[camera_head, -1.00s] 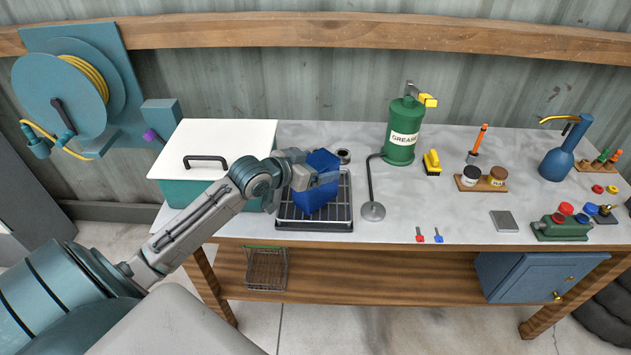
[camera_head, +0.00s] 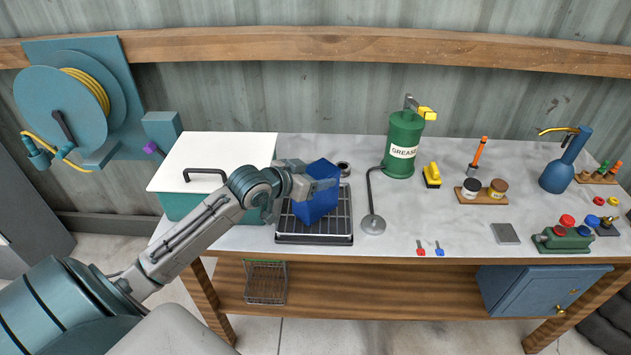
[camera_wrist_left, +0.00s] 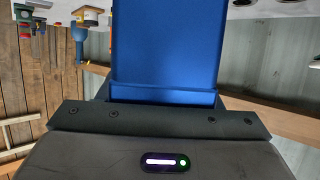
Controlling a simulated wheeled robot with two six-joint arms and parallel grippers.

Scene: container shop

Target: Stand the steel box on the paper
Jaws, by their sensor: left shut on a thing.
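A blue box (camera_head: 317,194), tilted, is held in my left gripper (camera_head: 315,187) over the black wire-rack tray (camera_head: 315,239). I cannot tell from the head view whether its lower edge touches the rack. In the left wrist view the blue box (camera_wrist_left: 165,50) fills the middle, right in front of the shut jaws. The blue box is the only box-like piece held, and its material is hard to tell. A flat grey square (camera_head: 505,233) lies at the right of the bench and may be the paper. My right gripper is not in view.
A white-lidded teal chest (camera_head: 215,160) stands close left of the gripper. A green grease can (camera_head: 403,145) is behind. Red and blue small keys (camera_head: 430,248) lie near the front edge.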

